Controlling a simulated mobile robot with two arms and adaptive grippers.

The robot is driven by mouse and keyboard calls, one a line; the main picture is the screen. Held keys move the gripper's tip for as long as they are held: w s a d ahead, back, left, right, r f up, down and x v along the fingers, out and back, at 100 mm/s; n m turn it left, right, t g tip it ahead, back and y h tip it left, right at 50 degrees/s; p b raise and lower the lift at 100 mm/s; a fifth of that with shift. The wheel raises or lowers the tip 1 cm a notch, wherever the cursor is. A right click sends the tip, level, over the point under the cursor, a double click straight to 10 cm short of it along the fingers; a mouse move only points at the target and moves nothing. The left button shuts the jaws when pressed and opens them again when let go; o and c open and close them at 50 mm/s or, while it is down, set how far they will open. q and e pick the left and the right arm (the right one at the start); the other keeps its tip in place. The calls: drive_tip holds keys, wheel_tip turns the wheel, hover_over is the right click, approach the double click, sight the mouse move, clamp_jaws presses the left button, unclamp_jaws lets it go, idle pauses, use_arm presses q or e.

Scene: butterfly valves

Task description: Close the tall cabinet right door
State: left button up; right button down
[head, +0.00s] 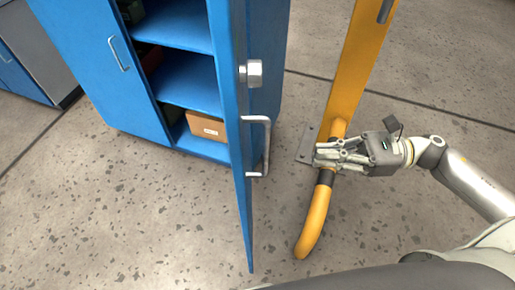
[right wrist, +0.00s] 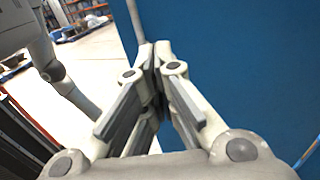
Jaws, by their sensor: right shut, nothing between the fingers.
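The tall blue cabinet (head: 180,90) stands at the upper left in the head view. Its right door (head: 236,150) is swung open and seen nearly edge-on, with a grey bar handle (head: 268,135) and a lock knob (head: 251,73) on its outer face. Its left door (head: 105,70) looks shut. My right gripper (head: 318,156) is shut and empty, to the right of the open door and apart from its handle in the head view. In the right wrist view the shut fingertips (right wrist: 156,52) point toward a blue panel (right wrist: 235,70). My left gripper is not in view.
A yellow post (head: 352,65) with a grey floor plate and a curved yellow tube (head: 314,222) stand near my right gripper, which overlaps them in the head view. A cardboard box (head: 207,127) sits on a low cabinet shelf. The floor left of the door is clear.

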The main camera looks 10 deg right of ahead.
sight(268, 155)
drive_tip(key=p+x, duration=0.4)
drive_tip(key=x, duration=0.9)
drive_tip(key=shift+w+a+p, duration=0.1)
drive_tip(key=shift+p, duration=0.2)
